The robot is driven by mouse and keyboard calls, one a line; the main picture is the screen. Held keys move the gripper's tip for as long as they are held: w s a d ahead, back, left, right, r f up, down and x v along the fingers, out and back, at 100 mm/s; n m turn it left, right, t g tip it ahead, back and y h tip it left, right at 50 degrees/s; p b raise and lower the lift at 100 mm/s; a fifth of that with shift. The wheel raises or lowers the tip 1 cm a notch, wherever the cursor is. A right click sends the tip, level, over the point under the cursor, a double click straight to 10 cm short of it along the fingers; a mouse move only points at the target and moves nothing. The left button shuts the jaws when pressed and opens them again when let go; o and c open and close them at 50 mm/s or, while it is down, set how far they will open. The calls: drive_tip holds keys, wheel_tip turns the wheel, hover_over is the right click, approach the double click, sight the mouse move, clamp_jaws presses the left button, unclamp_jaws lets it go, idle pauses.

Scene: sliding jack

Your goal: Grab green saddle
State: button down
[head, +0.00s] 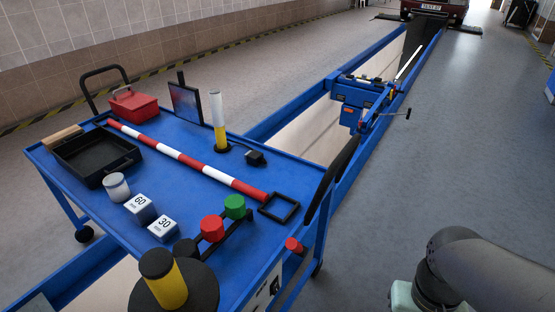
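The green saddle (235,206) is a short green cylinder near the right front part of the blue cart's top (185,190). It sits on a dark rack, in a row with a red saddle (212,228) and a black one (186,249). My gripper is not in view. Only part of my grey arm shows at the bottom right, well to the right of the cart and apart from the green saddle.
A black square frame (279,207) and a red-white bar (190,161) lie near the green saddle. White blocks marked 60 (140,205) and 30 (163,229) stand left. A yellow-black cylinder (165,280) stands in front. The blue jack (357,98) spans the pit behind. Floor right of the cart is clear.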

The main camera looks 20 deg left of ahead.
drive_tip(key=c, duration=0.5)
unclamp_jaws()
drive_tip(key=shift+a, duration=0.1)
